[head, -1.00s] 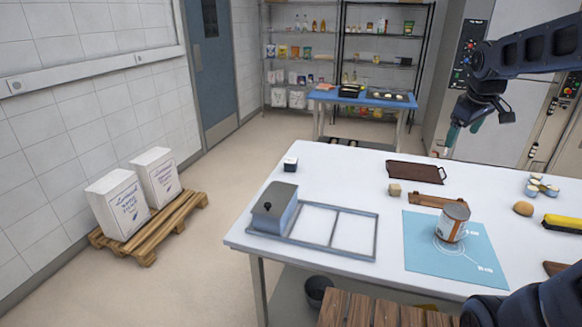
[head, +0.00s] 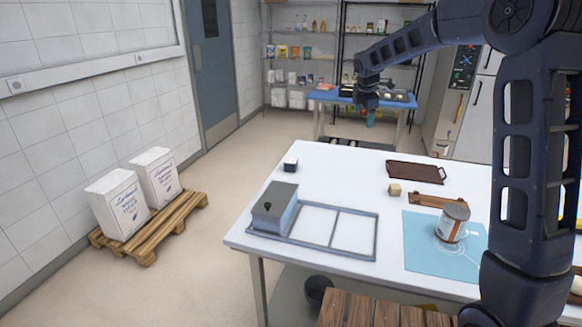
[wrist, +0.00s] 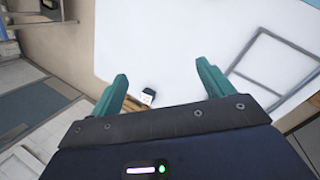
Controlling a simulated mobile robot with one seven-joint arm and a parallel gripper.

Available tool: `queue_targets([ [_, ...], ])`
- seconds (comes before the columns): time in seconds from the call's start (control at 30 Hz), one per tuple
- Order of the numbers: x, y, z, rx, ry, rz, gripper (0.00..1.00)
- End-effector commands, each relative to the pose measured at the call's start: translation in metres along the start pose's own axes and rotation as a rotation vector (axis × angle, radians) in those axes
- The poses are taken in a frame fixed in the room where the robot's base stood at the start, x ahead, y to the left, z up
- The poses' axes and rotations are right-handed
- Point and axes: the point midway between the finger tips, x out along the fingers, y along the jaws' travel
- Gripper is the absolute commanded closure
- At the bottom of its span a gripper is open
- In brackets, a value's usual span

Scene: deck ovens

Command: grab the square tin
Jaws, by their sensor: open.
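A small square tin (head: 290,164), dark on top with a pale side, stands at the table's far left corner. In the wrist view the tin (wrist: 147,96) shows small, beyond and between the fingers. My gripper (wrist: 162,72) is open with nothing between its teal fingers. In the head view the gripper (head: 370,117) hangs in the air beyond the table's far edge, to the right of the tin and apart from it.
The tabletop around the tin is clear.

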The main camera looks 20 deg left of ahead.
Motion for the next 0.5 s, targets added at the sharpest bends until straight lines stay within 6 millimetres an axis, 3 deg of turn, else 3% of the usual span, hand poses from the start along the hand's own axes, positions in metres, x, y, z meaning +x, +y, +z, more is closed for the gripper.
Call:
queue_targets([
  [0.2, 0.053, 0.052, -0.065, -0.297, 0.006, 0.004, 0.20],
  [0.5, 0.130, 0.104, -0.166, -0.706, 0.009, 0.020, 0.20],
])
